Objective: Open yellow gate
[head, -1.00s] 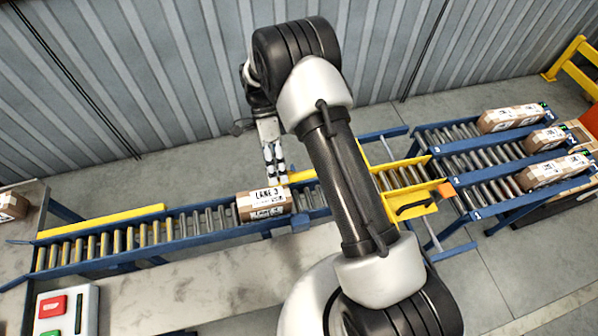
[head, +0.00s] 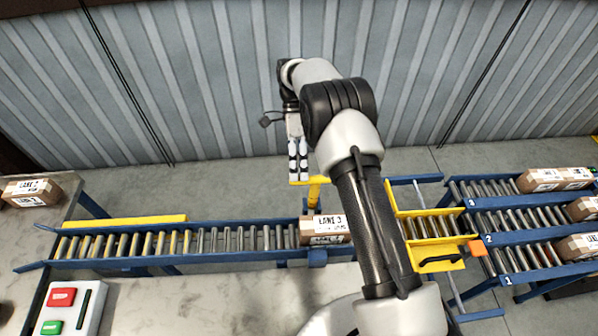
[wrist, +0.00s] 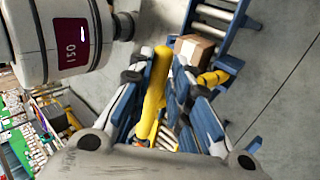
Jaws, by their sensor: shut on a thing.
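The yellow gate (head: 317,190) is a bar at the back edge of the roller conveyor, just behind the LANE 3 carton. My gripper (head: 298,178) is beyond the conveyor's back side, pointing down at the gate's end. In the wrist view the yellow bar (wrist: 152,105) runs between the fingers of my gripper (wrist: 160,74), which are shut on it. The LANE 3 carton (head: 322,229) sits on the rollers and also shows in the wrist view (wrist: 195,50). My arm hides part of the conveyor right of the carton.
A yellow carriage (head: 440,252) with a black handle stands between the conveyor (head: 150,262) and several blue roller lanes (head: 505,252) holding cartons. Another carton (head: 35,189) lies on the left table. A button box (head: 68,312) is at front left. A corrugated wall stands behind.

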